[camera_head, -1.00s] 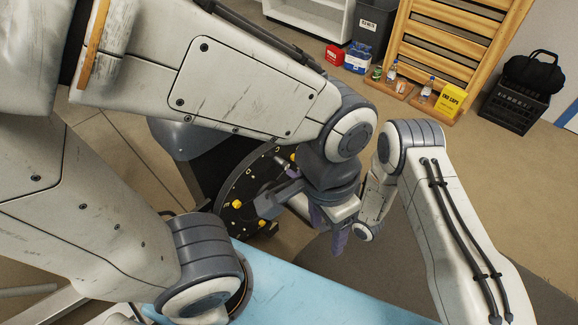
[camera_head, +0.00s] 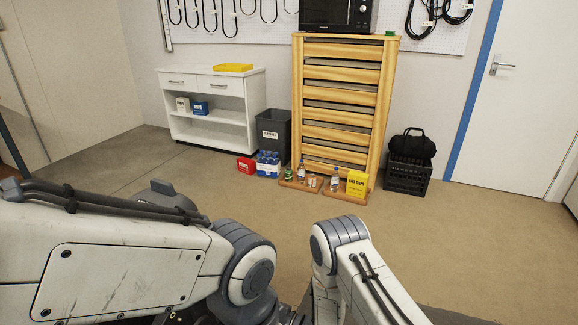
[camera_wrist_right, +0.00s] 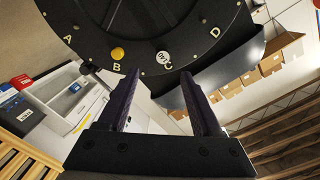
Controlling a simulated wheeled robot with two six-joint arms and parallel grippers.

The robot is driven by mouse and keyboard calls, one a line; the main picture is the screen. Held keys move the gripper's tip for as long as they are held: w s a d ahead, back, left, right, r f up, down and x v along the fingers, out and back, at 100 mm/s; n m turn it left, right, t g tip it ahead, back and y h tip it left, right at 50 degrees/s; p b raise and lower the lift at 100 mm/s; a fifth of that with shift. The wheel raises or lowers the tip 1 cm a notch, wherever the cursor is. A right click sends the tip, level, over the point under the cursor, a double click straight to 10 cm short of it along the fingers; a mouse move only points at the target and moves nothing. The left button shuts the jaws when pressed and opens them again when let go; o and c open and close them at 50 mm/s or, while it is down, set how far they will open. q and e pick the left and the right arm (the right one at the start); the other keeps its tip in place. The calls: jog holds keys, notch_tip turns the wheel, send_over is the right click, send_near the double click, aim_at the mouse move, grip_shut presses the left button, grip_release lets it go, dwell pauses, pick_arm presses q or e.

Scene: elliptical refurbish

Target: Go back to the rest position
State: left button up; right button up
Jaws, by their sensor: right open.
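In the head view my left arm (camera_head: 120,265) reaches in from the left, low in the picture. My right arm (camera_head: 365,285) shows at the bottom centre. Neither gripper's fingertips show in that view. In the right wrist view my right gripper (camera_wrist_right: 160,73) is open, its two dark purple fingers apart with nothing between them. Beyond the fingertips is a black round panel (camera_wrist_right: 190,30) marked A, B, C and D. It carries a yellow knob (camera_wrist_right: 117,53) near B and a white knob (camera_wrist_right: 163,57) near C.
A white cabinet (camera_head: 205,105), a grey bin (camera_head: 273,133) and a wooden slatted rack (camera_head: 341,100) stand along the far wall. A black crate (camera_head: 408,177) holding a dark bag (camera_head: 412,146) is right of the rack.

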jog(key=w+r+n+h, duration=0.2)
jog(key=w+r+h, duration=0.3)
jog(key=r+h, duration=0.1)
jog(key=s+d+r+h, duration=0.2)
jog(key=d+r+h, duration=0.3)
jog(key=r, duration=0.2)
jog(key=s+d+r+g+h, duration=0.1)
jog(key=s+d+r+g, duration=0.15)
jog(key=s+d, duration=0.4)
jog(key=s+d+r+g+h, duration=0.1)
jog(key=s+d+r+h, duration=0.2)
jog(key=s, duration=0.7)
jog(key=s+d+r+g, duration=0.2)
jog(key=s+d+r, duration=0.2)
jog(key=s, duration=0.5)
notch_tip(320, 180, up, 22)
jog(key=p, duration=2.1)
jog(key=shift+d+f+p, duration=0.2)
jog(key=shift+f+p, duration=0.05)
jog(key=shift+p, duration=0.15)
jog(key=shift+g, duration=0.25)
